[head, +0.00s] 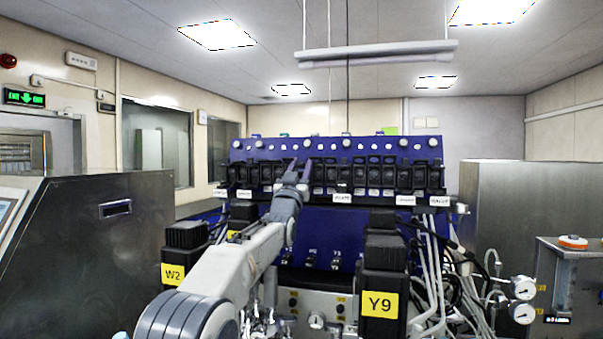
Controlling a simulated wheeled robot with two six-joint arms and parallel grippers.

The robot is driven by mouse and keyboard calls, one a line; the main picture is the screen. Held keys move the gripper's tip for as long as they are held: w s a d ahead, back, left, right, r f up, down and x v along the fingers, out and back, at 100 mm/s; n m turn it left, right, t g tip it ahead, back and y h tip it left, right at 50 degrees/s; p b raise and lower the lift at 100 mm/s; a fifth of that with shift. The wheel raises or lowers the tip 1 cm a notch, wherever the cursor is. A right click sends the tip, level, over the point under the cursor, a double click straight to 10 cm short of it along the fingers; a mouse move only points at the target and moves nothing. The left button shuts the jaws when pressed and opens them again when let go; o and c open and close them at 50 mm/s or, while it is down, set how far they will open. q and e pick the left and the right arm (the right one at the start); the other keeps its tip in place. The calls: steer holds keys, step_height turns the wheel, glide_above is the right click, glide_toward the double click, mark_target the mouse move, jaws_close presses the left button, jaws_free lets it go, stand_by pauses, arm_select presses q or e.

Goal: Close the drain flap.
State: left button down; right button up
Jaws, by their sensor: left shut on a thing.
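My left gripper (297,168) reaches up from the lower left to the row of black units (372,176) on the blue panel (335,222). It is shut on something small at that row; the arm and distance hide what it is. White labels hang under the row, one of them (342,198) just right of the gripper, too small to read surely. I cannot tell which part is the drain flap, nor whether it is open or closed. My right gripper is not in view.
Black blocks with yellow tags W2 (173,274) and Y9 (379,304) stand in front of the panel. Tubes and cables (430,270) hang at its right, near gauges (523,289). Steel cabinets flank both sides, at left (90,260) and right (530,200).

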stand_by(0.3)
arm_select(q)
steer(key=c, duration=0.8)
jaws_free()
steer(key=shift+s+f+b, duration=0.15)
steer(key=shift+f+b, duration=0.05)
steer(key=shift+b, duration=0.1)
steer(key=b+v, duration=0.8)
steer(key=v, duration=0.2)
steer(key=shift+b, duration=0.35)
